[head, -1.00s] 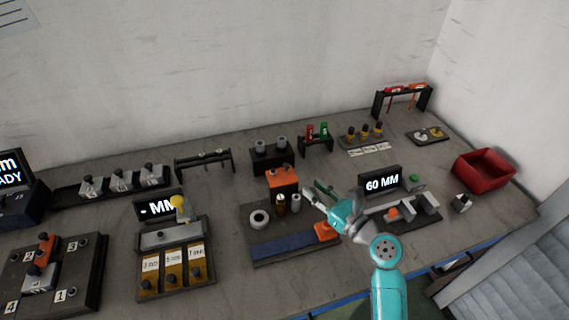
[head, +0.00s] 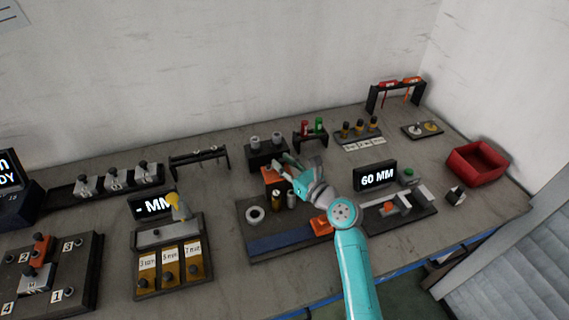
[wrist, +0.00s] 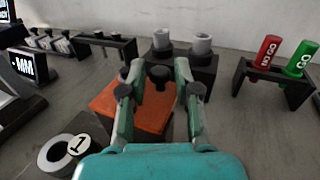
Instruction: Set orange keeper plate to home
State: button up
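An orange plate (wrist: 133,108) with a black knob (wrist: 160,75) lies on a dark block behind the mat in the wrist view. In the head view my arm partly hides this plate (head: 271,177). My gripper (wrist: 160,66) is open, with its fingers apart on either side of the knob in the picture. It also shows over the plate in the head view (head: 278,167). I cannot tell whether the fingers touch the knob. Another orange piece (head: 42,247) with a dark knob sits on the numbered board at the far left.
Behind the plate stands a dark block with two grey cylinders (wrist: 201,44). To its right is a rack with red and green gauges (wrist: 298,60). A white ring (wrist: 57,153) lies at front left. The 60 MM display (head: 376,177) stands right of my arm.

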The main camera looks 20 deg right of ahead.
grip_shut()
jog(key=shift+s, duration=2.2)
grip_release()
jog(key=shift+s, duration=0.1)
jog(key=v, duration=1.2)
jog(key=shift+d+f, duration=0.1)
